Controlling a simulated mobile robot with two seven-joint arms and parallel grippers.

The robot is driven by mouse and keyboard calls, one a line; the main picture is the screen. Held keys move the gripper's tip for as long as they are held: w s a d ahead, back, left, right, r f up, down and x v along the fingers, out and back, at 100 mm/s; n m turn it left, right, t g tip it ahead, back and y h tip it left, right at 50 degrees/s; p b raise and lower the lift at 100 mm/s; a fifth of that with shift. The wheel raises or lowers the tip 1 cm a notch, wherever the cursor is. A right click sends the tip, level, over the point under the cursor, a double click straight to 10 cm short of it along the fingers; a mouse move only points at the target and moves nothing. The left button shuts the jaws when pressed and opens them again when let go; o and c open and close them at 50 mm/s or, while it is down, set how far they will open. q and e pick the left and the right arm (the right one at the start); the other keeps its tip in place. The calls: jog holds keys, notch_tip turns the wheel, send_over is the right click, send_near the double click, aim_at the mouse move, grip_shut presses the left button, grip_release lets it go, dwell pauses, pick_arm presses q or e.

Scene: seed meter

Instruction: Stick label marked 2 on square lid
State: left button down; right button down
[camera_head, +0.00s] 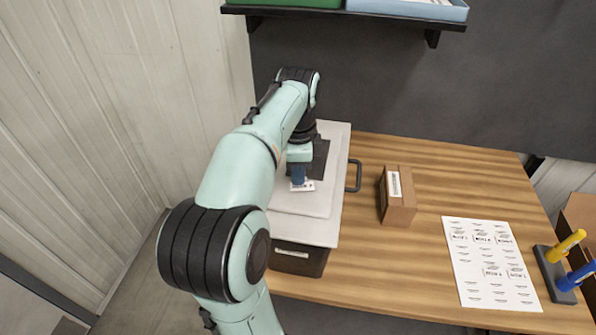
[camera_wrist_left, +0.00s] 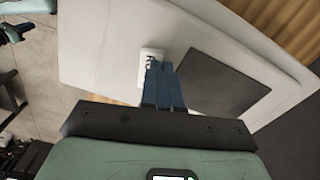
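The lid (camera_head: 308,203) is a broad white plate with a raised middle and a dark square patch (camera_head: 320,160), on a dark box (camera_head: 298,258) at the table's left. The patch also shows in the left wrist view (camera_wrist_left: 222,85). My left gripper (camera_head: 299,178) points down over the lid beside the patch. Its blue fingers (camera_wrist_left: 163,72) are close together on a small white label (camera_wrist_left: 150,55) with dark print. The label also shows in the head view (camera_head: 303,186). Its print is too small to read surely, and I cannot tell whether it touches the lid. My right gripper is not in view.
A cardboard box (camera_head: 398,205) with a white sticker stands right of the lid, past a dark handle (camera_head: 354,176). A printed label sheet (camera_head: 488,285) lies at the right, beside a grey holder (camera_head: 552,272) with yellow and blue tools. A shelf (camera_head: 350,13) hangs above.

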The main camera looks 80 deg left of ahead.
pick_arm(q)
jog(key=shift+f, duration=0.4)
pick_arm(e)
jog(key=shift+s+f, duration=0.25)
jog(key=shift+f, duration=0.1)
pick_arm(q)
jog(key=c, duration=1.3)
grip_release()
jog(key=shift+r, duration=0.1)
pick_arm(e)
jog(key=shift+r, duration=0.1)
